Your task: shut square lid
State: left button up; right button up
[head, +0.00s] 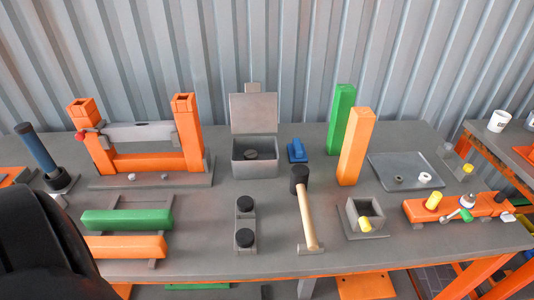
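A grey square box (255,170) stands at the middle back of the table. Its square lid (253,113) is open and stands upright at the box's back edge, with a small tab on top. A dark round piece (250,154) lies inside the box. Neither of my grippers shows in the head view. Only a dark part of my own arm shows at the lower left.
A blue block (297,151) sits right of the box, and green (341,117) and orange (356,146) posts stand beyond it. An orange frame (189,135) stands left.

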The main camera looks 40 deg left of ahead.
aim_at(253, 111)
jog(key=u, duration=1.35)
jog(key=l+z, duration=0.2)
jog(key=z, duration=0.25)
jog(key=i, duration=0.05)
